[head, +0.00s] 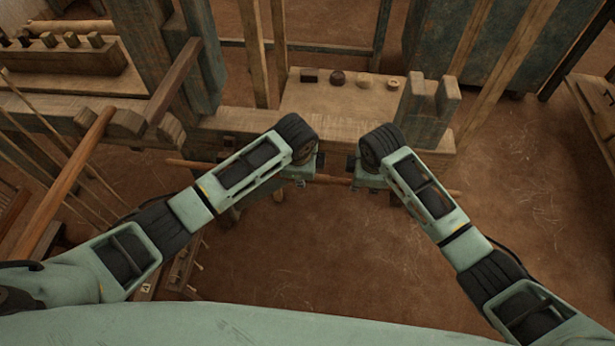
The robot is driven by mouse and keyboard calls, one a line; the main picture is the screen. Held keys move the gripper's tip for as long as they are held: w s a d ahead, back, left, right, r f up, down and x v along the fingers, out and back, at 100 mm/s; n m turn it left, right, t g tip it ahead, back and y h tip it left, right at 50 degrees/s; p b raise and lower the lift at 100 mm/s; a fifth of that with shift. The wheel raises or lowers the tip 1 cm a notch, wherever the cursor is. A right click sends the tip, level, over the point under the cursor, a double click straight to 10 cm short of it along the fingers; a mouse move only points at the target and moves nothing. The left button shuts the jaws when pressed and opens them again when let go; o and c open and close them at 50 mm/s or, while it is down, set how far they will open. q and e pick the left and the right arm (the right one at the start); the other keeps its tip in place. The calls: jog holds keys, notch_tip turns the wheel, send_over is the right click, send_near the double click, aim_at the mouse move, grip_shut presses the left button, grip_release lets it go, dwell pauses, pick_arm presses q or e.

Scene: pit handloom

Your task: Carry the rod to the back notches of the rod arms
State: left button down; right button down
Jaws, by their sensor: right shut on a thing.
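A thin brown rod (333,180) runs nearly level across the middle of the head view. Its left end shows beyond my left arm and its right end shows past my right gripper. My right gripper (367,180) is shut on the rod. My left gripper (300,172) is at the rod, left of the right one; its fingers are hidden under its wrist, so I cannot tell whether it grips. A notched wooden block (430,103), seemingly a rod arm, stands beyond the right gripper. Rounded notched pieces (128,122) show at the left.
A thick round beam (65,183) slants along the left side, near my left arm. A pale board (335,105) with several small round pieces lies beyond the grippers. Brown floor (330,250) is clear between my arms.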

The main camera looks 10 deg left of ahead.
pick_arm(q)
jog(key=shift+r, duration=0.2)
pick_arm(e)
jog(key=shift+r, duration=0.2)
